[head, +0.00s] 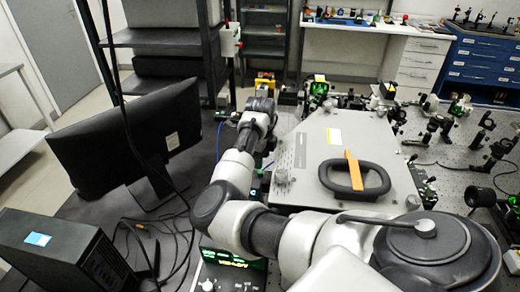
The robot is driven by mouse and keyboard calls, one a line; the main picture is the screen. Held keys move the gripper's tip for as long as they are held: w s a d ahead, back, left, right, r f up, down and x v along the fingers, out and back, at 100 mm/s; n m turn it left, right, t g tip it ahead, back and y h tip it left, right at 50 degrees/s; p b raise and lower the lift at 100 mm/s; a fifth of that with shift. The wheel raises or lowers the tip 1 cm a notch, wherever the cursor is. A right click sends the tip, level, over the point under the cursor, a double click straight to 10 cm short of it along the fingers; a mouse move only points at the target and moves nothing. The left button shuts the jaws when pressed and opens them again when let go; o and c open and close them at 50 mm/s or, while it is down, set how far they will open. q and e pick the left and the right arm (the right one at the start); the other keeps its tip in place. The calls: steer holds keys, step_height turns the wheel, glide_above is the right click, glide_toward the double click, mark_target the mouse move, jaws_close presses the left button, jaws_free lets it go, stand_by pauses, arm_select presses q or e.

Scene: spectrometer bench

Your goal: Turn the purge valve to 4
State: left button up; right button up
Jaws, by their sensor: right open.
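My right arm reaches from the lower right to the far edge of the dark bench. Its gripper (262,92) is small and far off there, open, with its fingers partly hidden by the wrist. A yellow item (265,78) shows just beyond the gripper; I cannot tell whether they touch. I cannot clearly make out the purge valve or any number marks. A grey housing (310,150) stands right of the gripper, with a black loop handle (378,178) and an orange bar (354,170) on top. My left gripper is not in view.
A black monitor (125,135) and a black box (62,255) stand at left, with loose cables between. A display unit (232,262) with green digits sits below my arm. Several optical mounts (440,125) crowd the right side. A dark rack (160,40) rises behind.

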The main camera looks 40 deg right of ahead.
mark_target(260, 172)
steer(key=shift+r+b, duration=0.4)
steer(key=shift+r, duration=2.3)
